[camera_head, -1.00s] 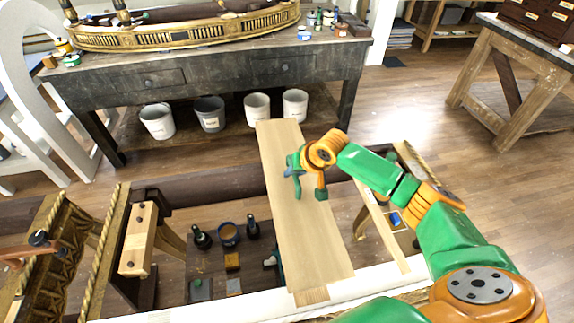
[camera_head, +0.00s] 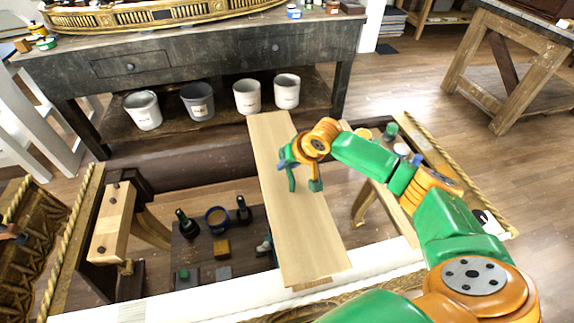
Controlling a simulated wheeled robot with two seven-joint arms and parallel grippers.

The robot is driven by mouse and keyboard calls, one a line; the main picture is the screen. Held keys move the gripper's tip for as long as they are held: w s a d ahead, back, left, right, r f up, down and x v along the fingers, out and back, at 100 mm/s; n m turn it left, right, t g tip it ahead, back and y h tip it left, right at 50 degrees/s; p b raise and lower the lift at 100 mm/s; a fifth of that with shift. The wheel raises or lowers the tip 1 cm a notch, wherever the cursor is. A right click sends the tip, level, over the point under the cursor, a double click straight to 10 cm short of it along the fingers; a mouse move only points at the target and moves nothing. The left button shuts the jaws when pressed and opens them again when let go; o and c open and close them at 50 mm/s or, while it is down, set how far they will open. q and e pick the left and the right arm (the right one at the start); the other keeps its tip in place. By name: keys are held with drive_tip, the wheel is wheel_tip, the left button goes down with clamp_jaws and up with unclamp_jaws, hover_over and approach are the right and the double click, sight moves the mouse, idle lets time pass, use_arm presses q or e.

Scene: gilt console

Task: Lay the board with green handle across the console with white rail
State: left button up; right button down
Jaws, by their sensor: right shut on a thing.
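The board (camera_head: 290,225) is a long pale wooden plank running from near to far across the open frame of the gilt console. Its near end overlaps the console's white rail (camera_head: 215,299) in the picture. Its far end reaches past the dark back beam (camera_head: 190,167). I cannot tell whether the board touches the frame or hangs just above it. My right gripper (camera_head: 304,187) is over the upper middle of the board, shut on its handle. The green handle is mostly hidden by the green fingers. My left gripper is out of view.
Inside the frame are dark bottles (camera_head: 187,225), a blue-rimmed pot (camera_head: 217,219) and small blocks. A pale wooden block (camera_head: 112,222) is fixed at the left. Behind stands a dark workbench (camera_head: 190,70) with several buckets below. A wooden trestle table (camera_head: 505,70) is at the right.

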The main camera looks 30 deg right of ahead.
drive_tip(key=shift+w+f, duration=0.1)
drive_tip(key=shift+f, duration=0.7)
drive_tip(key=shift+f, duration=0.15)
drive_tip(key=shift+c, duration=1.3)
unclamp_jaws()
drive_tip(key=shift+o, duration=1.3)
drive_tip(key=shift+s+a, duration=0.15)
drive_tip(key=shift+s, duration=0.05)
